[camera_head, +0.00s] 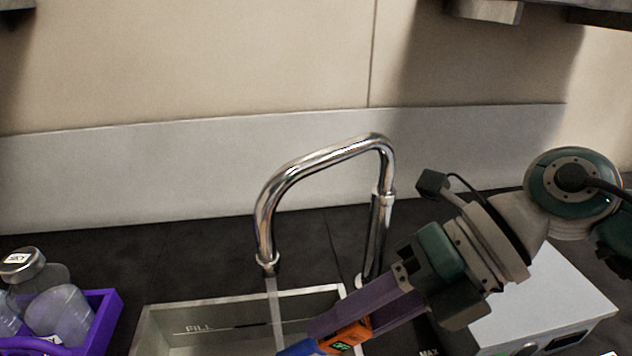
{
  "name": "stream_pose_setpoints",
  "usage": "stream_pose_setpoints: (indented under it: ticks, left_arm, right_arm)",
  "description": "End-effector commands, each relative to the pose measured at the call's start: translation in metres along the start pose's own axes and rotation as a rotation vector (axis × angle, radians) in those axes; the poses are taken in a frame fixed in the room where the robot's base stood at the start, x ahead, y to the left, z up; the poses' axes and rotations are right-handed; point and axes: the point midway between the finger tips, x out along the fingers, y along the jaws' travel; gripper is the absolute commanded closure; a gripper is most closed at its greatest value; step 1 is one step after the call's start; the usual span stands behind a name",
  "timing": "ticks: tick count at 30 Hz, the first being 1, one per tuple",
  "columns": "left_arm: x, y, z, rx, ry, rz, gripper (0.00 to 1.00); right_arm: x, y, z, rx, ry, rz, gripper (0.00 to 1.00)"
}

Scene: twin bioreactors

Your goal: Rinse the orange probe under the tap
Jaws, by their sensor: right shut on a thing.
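The chrome tap (325,163) arches over a metal sink (160,325), and a stream of water (275,312) runs down from its spout. My right gripper (325,335) reaches in from the right, over the sink's right side, and is shut on the orange probe (352,335). The probe has a small green lit display and a blue part (300,348) at its left end, close to the water stream. I cannot tell whether the water touches it. The probe's lower part is below the picture edge. My left gripper is not in view.
A purple carrier (108,318) with clear bottles (60,310) stands at the lower left. A white box-like device (560,305) stands right of the sink, under my right arm. The dark counter behind the sink is clear to the left.

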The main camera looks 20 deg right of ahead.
Motion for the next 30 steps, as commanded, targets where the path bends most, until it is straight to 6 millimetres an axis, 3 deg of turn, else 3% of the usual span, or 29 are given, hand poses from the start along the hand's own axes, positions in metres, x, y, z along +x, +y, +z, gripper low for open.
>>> stream_pose_setpoints:
  ticks: [1,3,6,10,17,30]
  left_arm:
    - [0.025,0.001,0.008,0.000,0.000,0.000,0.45]
    - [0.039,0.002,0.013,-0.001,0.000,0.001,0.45]
    - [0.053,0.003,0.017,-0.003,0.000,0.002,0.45]
    - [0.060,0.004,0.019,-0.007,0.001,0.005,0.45]
    - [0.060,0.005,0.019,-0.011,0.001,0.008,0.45]
    - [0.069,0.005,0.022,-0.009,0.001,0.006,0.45]
  right_arm:
    - [0.014,-0.032,-0.004,0.075,-0.072,0.019,1.00]
    - [0.019,-0.058,-0.002,0.160,-0.184,0.046,1.00]
    - [0.021,-0.090,-0.001,0.250,-0.316,0.074,1.00]
    - [0.019,-0.109,0.001,0.305,-0.410,0.094,1.00]
    - [0.025,-0.105,0.009,0.315,-0.438,0.100,1.00]
    - [0.064,-0.076,0.040,0.313,-0.435,0.101,1.00]
